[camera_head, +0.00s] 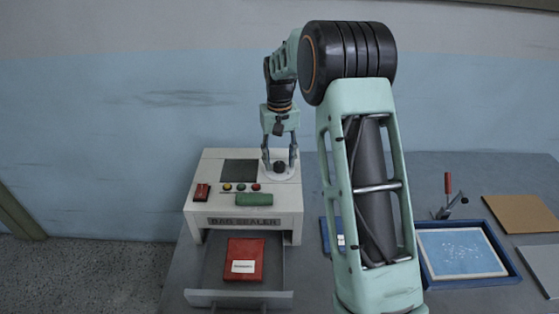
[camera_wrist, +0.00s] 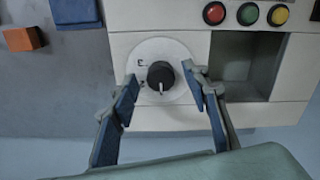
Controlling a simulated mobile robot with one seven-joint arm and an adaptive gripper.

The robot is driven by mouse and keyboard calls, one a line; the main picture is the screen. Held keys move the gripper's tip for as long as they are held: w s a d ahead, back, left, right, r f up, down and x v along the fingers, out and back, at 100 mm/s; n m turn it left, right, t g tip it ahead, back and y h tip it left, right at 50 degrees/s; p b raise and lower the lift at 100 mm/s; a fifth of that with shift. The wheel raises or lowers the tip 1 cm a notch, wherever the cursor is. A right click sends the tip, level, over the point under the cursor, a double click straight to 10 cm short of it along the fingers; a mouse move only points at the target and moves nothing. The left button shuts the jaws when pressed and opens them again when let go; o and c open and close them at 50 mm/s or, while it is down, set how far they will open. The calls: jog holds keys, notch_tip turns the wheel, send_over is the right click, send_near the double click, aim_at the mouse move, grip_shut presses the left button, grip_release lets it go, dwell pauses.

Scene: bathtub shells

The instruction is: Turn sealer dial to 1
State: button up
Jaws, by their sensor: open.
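The bag sealer (camera_head: 243,221) is a white box with its name on the front. Its black dial knob (camera_head: 280,166) sits on a round white plate on top, at the right. In the wrist view the dial knob (camera_wrist: 160,76) has a light pointer line toward the picture's bottom, and marks on the plate to its left are too small to read surely. My gripper (camera_head: 280,160) is above the dial, pointing down. In the wrist view my gripper (camera_wrist: 165,92) is open, with one finger on each side of the knob and gaps between.
Red, green and yellow buttons (camera_head: 241,187), a green handle (camera_head: 254,199) and a dark recess (camera_head: 240,171) lie on the sealer's top. A drawer below holds a red packet (camera_head: 245,259). A blue tray (camera_head: 511,275) and a red-handled clamp (camera_head: 448,184) are at right.

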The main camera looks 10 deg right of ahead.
aim_at(280, 164)
notch_tip(280, 164, up, 12)
jog(key=shift+f, duration=0.2)
dwell(0.4)
